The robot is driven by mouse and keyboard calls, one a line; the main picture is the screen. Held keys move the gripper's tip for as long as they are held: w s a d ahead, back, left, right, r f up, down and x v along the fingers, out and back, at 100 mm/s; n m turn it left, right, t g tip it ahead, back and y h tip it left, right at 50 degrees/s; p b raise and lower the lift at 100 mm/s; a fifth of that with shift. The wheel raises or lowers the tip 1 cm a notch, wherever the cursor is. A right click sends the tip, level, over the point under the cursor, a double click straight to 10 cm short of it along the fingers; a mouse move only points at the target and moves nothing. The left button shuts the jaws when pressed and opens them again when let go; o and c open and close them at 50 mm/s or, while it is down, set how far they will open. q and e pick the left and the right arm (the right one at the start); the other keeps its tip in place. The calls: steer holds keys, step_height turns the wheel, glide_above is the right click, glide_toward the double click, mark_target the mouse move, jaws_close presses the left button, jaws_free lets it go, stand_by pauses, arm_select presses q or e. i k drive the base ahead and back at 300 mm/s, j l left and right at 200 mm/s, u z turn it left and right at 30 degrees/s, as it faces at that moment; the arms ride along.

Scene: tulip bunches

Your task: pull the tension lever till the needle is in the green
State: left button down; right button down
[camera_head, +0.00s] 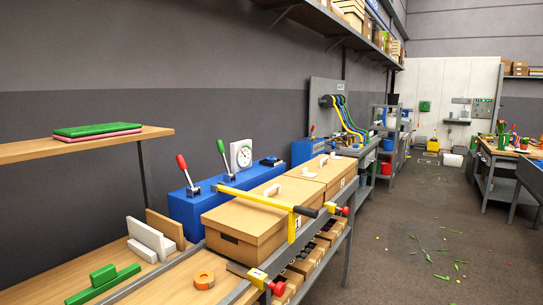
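A blue machine box (238,190) stands on the bench against the wall. On its top a lever with a red knob (182,162) leans to the left. Right of it a lever with a green knob (221,147) also stands tilted to the left. I cannot tell which is the tension lever. A white round dial (240,155) stands behind the green-knobbed lever. Its needle and any green zone are too small to read. Neither of my grippers is in view.
Tan boxes (245,225) stand in front of the blue machine, with a yellow bar (262,201) crossing above. Tape (204,280) and green blocks (103,283) lie on the bench. A wooden shelf (60,148) juts out at left.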

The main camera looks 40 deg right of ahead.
mark_target(219, 144)
steer(key=i+l+z, duration=0.45)
steer(key=i+z, duration=0.3)
